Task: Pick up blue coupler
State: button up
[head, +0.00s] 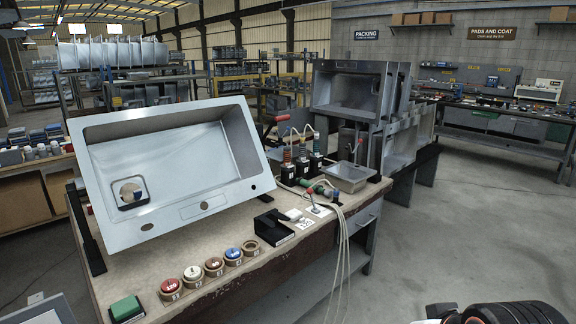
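No part is clearly recognisable as a blue coupler. On the workbench (190,245), several thin hoses (345,240) run over the front edge from a cluster of small fittings. A blue-topped round disc (233,254) stands in the row at the bench front. Black and orange parts of my arm show at the bottom right; my gripper's fingers cannot be made out.
A large tilted metal sink (170,165) fills the bench's left side. A black box (272,229) and a green block (126,308) lie in front. The floor at right is clear.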

aim_at(336, 193)
jog(key=i+j, duration=0.1)
jog(key=i, duration=0.35)
jog(key=i+j+z, duration=0.1)
jog(key=i, duration=0.4)
jog(key=i+j+z, duration=0.1)
jog(key=i, duration=0.35)
jog(key=i+j, duration=0.25)
jog(key=i, duration=0.25)
jog(key=i+j+z, duration=0.1)
jog(key=i, duration=0.35)
jog(key=j, duration=0.1)
